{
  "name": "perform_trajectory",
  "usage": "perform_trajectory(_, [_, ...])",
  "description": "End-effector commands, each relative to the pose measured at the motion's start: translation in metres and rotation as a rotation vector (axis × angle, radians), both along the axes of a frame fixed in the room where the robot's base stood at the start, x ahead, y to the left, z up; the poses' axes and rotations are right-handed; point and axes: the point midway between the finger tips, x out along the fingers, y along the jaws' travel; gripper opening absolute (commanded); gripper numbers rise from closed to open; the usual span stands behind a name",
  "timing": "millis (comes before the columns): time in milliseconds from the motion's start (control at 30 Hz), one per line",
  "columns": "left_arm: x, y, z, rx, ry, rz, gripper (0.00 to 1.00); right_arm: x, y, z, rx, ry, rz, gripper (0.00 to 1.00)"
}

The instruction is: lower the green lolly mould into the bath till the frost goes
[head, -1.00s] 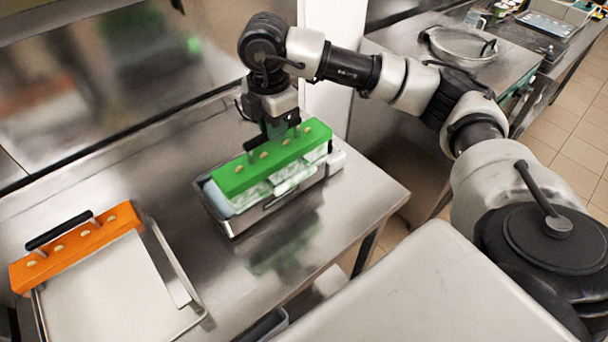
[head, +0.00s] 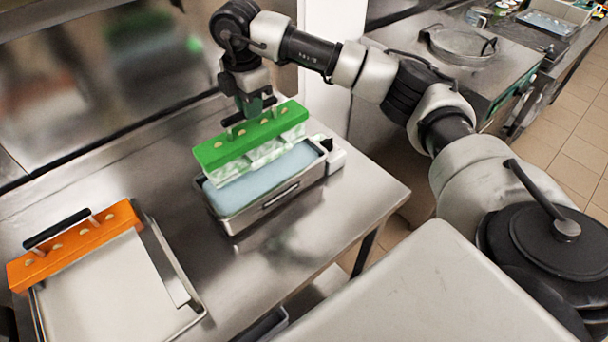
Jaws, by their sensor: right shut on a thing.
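The green lolly mould (head: 252,137) is a long green bar with pale, frosty-looking pockets under it. My right gripper (head: 248,115) is shut on its dark handle and holds it up. The mould hangs above the back part of the bath (head: 265,212), a steel rectangular tub with pale blue liquid (head: 262,180). The front of the liquid lies open to view; the mould hides the back part. The pockets look clear of the liquid, though their far lower edges are hard to make out. My left gripper is not in view.
An orange mould (head: 80,243) with a black handle lies at the back of a steel tray (head: 110,290) at left. The steel table (head: 365,200) is bare right of the bath.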

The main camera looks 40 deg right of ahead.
Motion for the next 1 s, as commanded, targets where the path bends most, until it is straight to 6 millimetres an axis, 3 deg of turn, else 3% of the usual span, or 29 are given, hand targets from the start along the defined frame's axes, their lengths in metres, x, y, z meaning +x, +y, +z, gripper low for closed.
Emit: perform_trajectory(1000, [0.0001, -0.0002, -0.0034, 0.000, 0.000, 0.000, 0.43, 0.0042, 0.0007, -0.0035, 0.001, -0.002, 0.001, 0.00])
